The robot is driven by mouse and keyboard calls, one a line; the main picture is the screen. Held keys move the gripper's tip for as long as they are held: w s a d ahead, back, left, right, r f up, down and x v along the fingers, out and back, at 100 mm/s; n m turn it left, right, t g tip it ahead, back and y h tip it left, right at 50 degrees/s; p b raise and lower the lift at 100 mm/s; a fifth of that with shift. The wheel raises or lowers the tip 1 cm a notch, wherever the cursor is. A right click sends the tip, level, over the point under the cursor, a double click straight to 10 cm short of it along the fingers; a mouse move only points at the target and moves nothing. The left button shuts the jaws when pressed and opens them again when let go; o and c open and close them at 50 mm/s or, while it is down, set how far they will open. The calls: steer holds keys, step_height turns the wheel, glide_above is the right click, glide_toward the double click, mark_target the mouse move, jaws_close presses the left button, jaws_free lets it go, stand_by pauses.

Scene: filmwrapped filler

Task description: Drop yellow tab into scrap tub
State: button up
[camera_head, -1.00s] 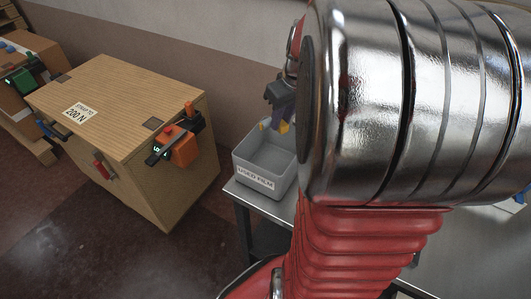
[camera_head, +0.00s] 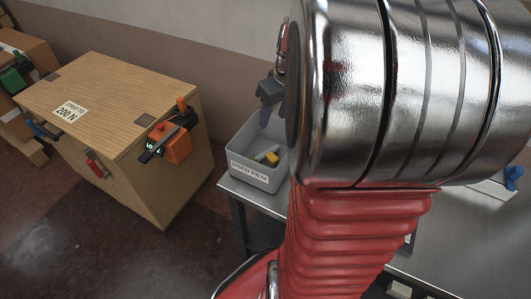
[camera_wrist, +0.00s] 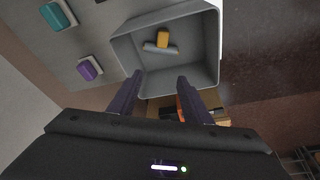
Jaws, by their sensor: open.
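The scrap tub is a grey open bin (camera_head: 250,178) labelled "USED FILM" on the corner of a metal table. The yellow tab (camera_head: 272,158) lies inside it beside a grey roll (camera_head: 260,157). In the wrist view the yellow tab (camera_wrist: 163,38) rests on the tub's floor against the grey roll (camera_wrist: 158,48), within the tub walls (camera_wrist: 137,50). My gripper (camera_head: 268,116) is above the tub, empty. The wrist view shows its purple fingers (camera_wrist: 160,78) spread wide with nothing between them. My arm hides part of the tub's right side in the head view.
A teal block (camera_wrist: 57,16) and a purple block (camera_wrist: 90,69) lie beside the tub in the wrist view. A wooden crate (camera_head: 130,110) marked "200 N", carrying an orange tool (camera_head: 177,145), stands left of the table. Open floor lies in front.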

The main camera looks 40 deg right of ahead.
steer(key=shift+r, duration=0.1)
steer(key=v, duration=1.3)
steer(key=shift+s+r, duration=0.15)
steer(key=shift+r, duration=0.1)
stand_by(0.4)
steer(key=s+a+f+t, duration=0.1)
steer(key=s+a+f, duration=0.1)
steer(key=a, duration=1.1)
steer(key=s+a+f+n+t, duration=0.1)
steer(key=s+a+f, duration=0.2)
steer(key=a, duration=1.1)
steer(key=shift+f+t, duration=0.3)
steer(key=shift+f, duration=0.6)
